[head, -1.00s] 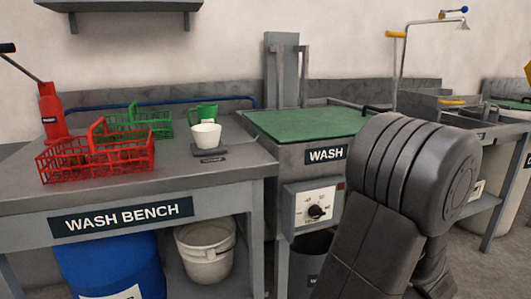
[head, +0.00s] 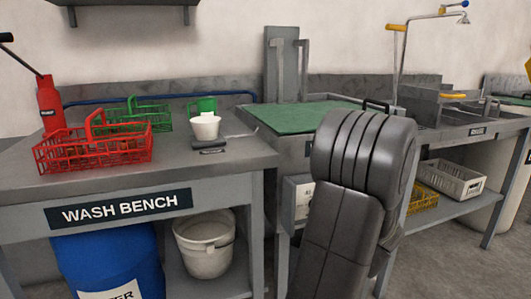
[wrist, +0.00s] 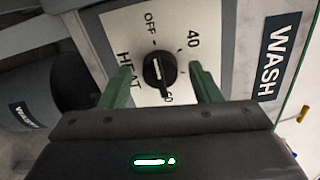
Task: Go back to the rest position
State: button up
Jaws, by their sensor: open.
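In the wrist view my gripper (wrist: 160,67) is open, with its two green fingers apart and nothing held between them. A black heat knob (wrist: 158,72) on a white dial plate (wrist: 182,22) shows between the fingers in the picture. The fingers appear apart from the knob; the depth gap is hard to judge. In the head view my dark arm stands in front of the wash tank (head: 285,150) and hides my gripper and the knob. Only the left part of the dial plate (head: 300,203) shows there.
A white bucket (head: 205,250) and blue drum (head: 105,255) stand below. A sink (head: 440,95) is at right.

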jog(key=m+p, duration=1.8)
jog(key=p, duration=0.8)
jog(key=shift+d+r, duration=0.1)
jog(key=shift+r, duration=0.05)
dwell(0.5)
